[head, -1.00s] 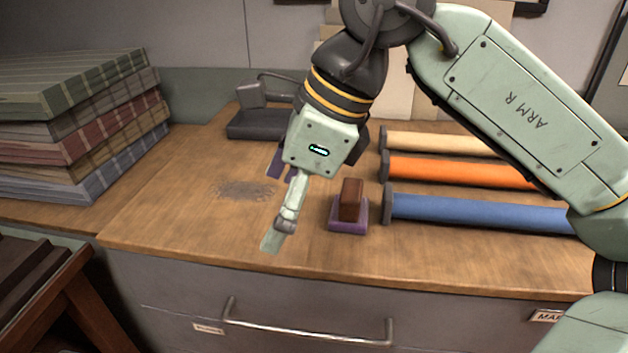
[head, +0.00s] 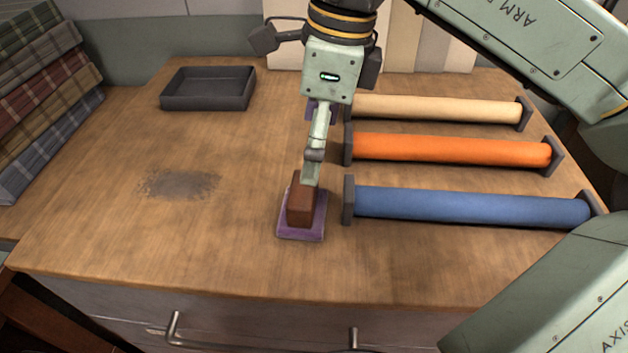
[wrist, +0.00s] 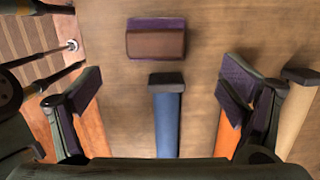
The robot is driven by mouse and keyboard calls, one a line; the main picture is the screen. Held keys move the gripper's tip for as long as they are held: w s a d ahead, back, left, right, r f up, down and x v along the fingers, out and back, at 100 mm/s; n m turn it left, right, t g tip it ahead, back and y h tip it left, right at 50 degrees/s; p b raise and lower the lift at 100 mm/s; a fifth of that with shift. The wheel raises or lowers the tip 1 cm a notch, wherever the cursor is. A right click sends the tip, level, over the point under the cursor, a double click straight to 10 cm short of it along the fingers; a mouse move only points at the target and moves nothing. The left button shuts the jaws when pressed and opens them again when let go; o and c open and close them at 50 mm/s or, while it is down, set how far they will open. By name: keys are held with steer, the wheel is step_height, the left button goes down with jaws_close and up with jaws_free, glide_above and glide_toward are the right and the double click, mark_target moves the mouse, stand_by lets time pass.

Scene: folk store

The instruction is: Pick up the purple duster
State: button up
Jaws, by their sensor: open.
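The purple duster (head: 305,215) lies on the wooden counter near its front edge, a flat purple pad with a brown block handle on top. In the wrist view the duster (wrist: 155,40) is at the top middle, beyond the fingertips. My gripper (head: 312,165) is open and empty, pointing down. In the head view its near finger overlaps the duster's far side; I cannot tell whether it touches. In the wrist view its two purple-padded fingers (wrist: 165,88) are wide apart, with the blue roll seen between them.
Blue (head: 470,205), orange (head: 450,150) and cream (head: 440,109) rolls lie right of the duster. A dark tray (head: 208,103) sits at the back left. A grey smudge (head: 180,184) marks the counter. Folded plaid cloths (head: 45,110) are stacked far left. The counter left of the duster is clear.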

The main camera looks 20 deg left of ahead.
mark_target(304, 188)
steer(key=f, duration=0.3)
steer(key=f+p, duration=0.1)
steer(key=f, duration=0.1)
steer(key=shift+s+a, duration=0.3)
steer(key=shift+a, duration=0.1)
steer(key=shift+s+a+f+p, duration=0.15)
steer(key=shift+f+p, duration=0.15)
steer(key=shift+f, duration=0.6)
steer(key=shift+a+f+p, duration=0.15)
steer(key=shift+f+p, duration=0.2)
steer(key=shift+f, duration=0.5)
steer(key=shift+s+a+f+p, duration=0.15)
steer(key=shift+f+p, duration=0.15)
steer(key=shift+f, duration=0.6)
steer(key=shift+c, duration=0.5)
steer(key=c, duration=1.2)
